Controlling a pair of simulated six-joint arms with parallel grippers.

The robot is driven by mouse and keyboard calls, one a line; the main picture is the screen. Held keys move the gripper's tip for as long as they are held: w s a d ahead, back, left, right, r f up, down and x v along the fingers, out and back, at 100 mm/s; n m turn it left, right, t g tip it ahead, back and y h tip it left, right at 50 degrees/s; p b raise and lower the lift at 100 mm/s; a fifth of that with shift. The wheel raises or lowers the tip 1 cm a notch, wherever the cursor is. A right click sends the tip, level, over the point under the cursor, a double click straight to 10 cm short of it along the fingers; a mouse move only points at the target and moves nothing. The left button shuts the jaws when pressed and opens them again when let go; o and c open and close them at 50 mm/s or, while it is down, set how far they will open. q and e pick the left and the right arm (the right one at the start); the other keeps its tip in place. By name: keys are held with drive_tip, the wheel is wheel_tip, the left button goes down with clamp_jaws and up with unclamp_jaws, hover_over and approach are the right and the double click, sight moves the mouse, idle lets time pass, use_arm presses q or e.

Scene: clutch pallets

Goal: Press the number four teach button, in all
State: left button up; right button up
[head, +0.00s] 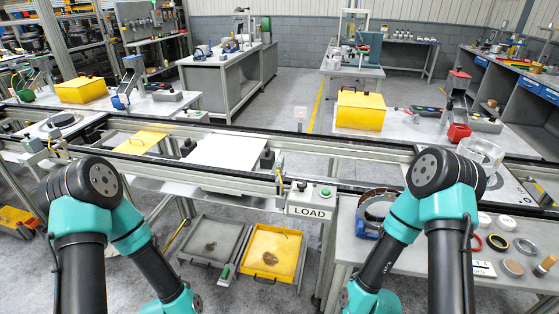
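No button with a readable number four shows in the head view. A light grey control box (311,193) with a LOAD label is fixed at the near rail of the conveyor, in the middle. It carries a green button (326,191) and a small dark knob (301,185). Other small grey boxes sit on the far benches, one at the left (168,96) and one at the right (485,123); their markings are too small to read. Both my arms reach down past the bottom edge, and neither gripper shows.
A white plate (228,152) lies on the conveyor (330,147). A yellow tray (272,252) and a grey tray (212,243) sit low under it. The right bench (430,258) holds rings and discs. Yellow bins (361,110) stand on the far benches.

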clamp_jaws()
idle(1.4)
